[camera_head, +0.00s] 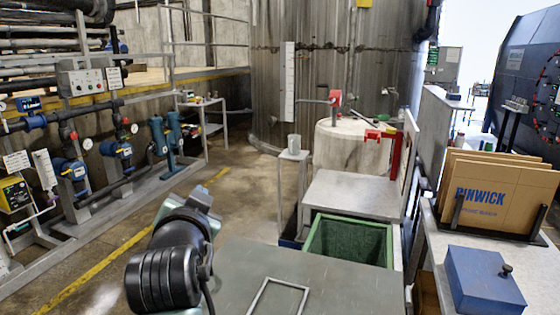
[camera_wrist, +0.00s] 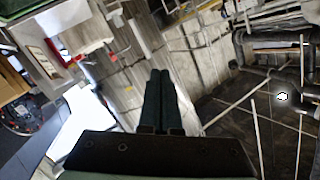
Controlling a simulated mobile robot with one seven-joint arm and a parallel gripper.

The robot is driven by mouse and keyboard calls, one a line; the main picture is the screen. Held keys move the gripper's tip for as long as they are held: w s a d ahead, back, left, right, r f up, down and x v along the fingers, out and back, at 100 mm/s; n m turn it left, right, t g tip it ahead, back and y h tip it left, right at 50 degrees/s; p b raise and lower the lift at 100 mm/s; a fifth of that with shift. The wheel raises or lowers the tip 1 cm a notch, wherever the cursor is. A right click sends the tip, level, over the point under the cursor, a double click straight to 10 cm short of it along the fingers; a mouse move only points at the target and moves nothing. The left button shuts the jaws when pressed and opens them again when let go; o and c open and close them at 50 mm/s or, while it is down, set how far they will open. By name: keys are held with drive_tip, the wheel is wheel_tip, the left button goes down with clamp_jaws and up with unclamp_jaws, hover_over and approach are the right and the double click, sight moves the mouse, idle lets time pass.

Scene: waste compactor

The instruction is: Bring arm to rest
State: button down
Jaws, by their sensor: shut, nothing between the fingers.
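My gripper (camera_wrist: 160,74) shows in the wrist view with its two dark fingers side by side and touching. It is shut and empty, with nothing near the fingertips. The wrist view is strongly tilted and shows the tank wall, pipes and floor well beyond the fingers. In the head view my arm shows at the lower left, folded close to my body. The gripper itself cannot be made out there.
A grey worktop (camera_head: 240,278) with a thin metal frame (camera_head: 278,284) lies in front. Behind it is a green-rimmed bin (camera_head: 318,222). At the right a table holds a blue box (camera_head: 484,278) and cardboard sheets (camera_head: 500,195). Pipework stands left; floor (camera_head: 135,215) between is clear.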

drive_tip(key=s+d+r+n+t+h, duration=0.1)
drive_tip(key=s+d+r+t, duration=0.2)
drive_tip(key=s+d+r, duration=0.35)
drive_tip(key=s+d+r+n+t, duration=0.1)
drive_tip(key=s+d+r+t, duration=0.2)
drive_tip(key=r, duration=0.7)
drive_tip(key=s+d+r+n+t, duration=0.1)
drive_tip(key=s+d+r+t, duration=0.1)
drive_tip(key=s+r, duration=0.2)
drive_tip(key=s+d+r+n+t+h, duration=0.1)
drive_tip(key=s+d+r+t, duration=0.2)
drive_tip(key=s, duration=0.6)
wheel_tip(320, 180, up, 2)
drive_tip(key=shift+s+d+r+h, duration=0.15)
drive_tip(key=shift+s+h, duration=0.15)
drive_tip(key=shift+s, duration=0.1)
